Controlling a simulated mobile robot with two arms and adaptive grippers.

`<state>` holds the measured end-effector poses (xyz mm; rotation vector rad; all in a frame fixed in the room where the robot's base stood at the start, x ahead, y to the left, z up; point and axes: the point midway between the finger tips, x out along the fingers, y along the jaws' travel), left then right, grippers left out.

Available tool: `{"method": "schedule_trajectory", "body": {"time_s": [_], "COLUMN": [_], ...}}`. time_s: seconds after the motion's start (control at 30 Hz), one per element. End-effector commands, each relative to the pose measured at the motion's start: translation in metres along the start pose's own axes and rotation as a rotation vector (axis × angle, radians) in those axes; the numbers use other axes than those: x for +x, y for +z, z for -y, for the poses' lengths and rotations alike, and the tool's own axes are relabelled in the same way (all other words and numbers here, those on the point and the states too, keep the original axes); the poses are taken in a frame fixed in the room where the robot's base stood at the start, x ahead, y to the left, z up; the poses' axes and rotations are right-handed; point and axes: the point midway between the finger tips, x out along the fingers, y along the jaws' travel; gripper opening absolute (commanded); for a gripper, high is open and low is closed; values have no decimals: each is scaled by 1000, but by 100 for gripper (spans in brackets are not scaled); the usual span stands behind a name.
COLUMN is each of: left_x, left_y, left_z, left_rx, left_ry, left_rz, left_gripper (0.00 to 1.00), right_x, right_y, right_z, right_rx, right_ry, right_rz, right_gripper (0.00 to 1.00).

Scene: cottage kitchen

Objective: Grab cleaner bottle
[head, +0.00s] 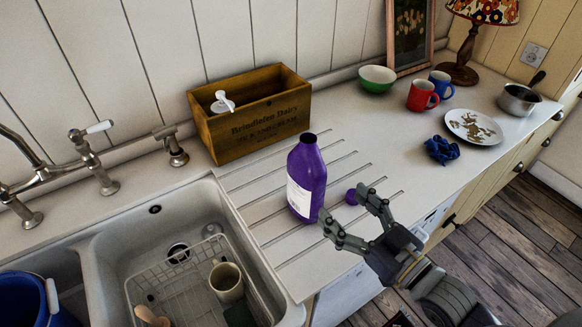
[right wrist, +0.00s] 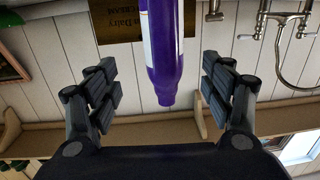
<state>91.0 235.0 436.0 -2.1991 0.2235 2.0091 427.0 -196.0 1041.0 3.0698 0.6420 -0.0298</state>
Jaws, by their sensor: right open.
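The cleaner bottle (head: 306,180) is purple with a white label and stands upright on the grooved drainboard right of the sink. Its top is open. My left gripper is not in view.
A wooden crate (head: 252,132) with a white spray nozzle (head: 222,102) stands behind the bottle. The sink (head: 100,240) holds a wire rack and a mug (head: 227,281). A crumpled blue cloth (head: 441,149), plate (head: 474,127), red mug (head: 422,95) and green bowl (head: 377,79) lie further right.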

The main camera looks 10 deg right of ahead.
Motion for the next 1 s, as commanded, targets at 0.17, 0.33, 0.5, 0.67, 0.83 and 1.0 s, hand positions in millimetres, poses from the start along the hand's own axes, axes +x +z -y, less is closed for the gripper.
{"method": "schedule_trajectory", "body": {"time_s": [0.17, 0.33, 0.5, 0.67, 0.83, 1.0], "left_x": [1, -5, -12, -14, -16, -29], "left_y": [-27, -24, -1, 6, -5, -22], "left_z": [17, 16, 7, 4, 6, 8], "left_rx": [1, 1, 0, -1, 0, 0], "left_ry": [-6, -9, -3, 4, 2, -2], "left_rz": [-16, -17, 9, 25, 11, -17], "left_gripper": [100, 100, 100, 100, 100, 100], "right_x": [21, 33, 48, 65, 72, 90], "right_y": [-10, -14, -15, -12, -14, -19], "right_z": [4, 4, 4, 5, 5, 5], "right_rx": [1, 2, 2, 1, 1, 2], "right_ry": [-11, -9, -10, -11, -11, -10], "right_rz": [-15, -23, -26, -20, -20, -24], "right_gripper": [74, 74, 74, 74, 74, 74]}}
